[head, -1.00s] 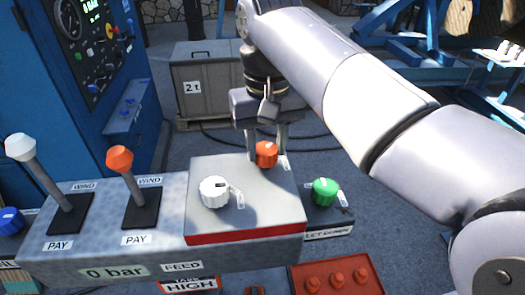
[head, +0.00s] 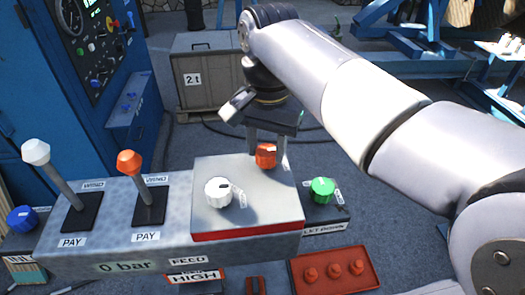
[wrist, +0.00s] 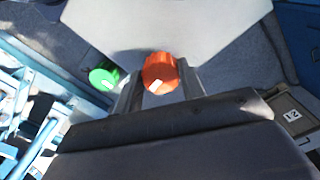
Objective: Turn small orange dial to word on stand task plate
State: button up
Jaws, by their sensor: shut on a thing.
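The small orange dial (head: 265,155) stands near the back right of the raised grey box top (head: 250,207) on the stand. My gripper (head: 267,150) points down over it, shut on the dial with a finger on either side. In the wrist view the orange dial (wrist: 160,72) sits between the fingertips, and its white mark points down and slightly left. A white dial (head: 218,192) stands in front and to the left on the same box. The label beside the orange dial is mostly hidden by a finger, so I cannot read its words.
A green dial (head: 322,190) stands on a lower box to the right. Two levers, one with a white knob (head: 36,151) and one with an orange knob (head: 129,162), rise to the left. A red tray (head: 336,287) with several red pegs lies in front.

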aim_at(274, 152)
jog(key=shift+w+d+m, duration=0.1)
jog(key=shift+d+m, duration=0.05)
jog(key=shift+m, duration=0.55)
jog(key=o, duration=0.6)
jog(key=shift+d, duration=0.1)
jog(key=o, duration=0.4)
jog(key=shift+d, duration=0.25)
jog(key=shift+a, duration=0.1)
jog(key=shift+r, duration=0.15)
notch_tip(274, 152, up, 10)
jog(key=shift+d+r, duration=0.25)
jog(key=shift+d, duration=0.05)
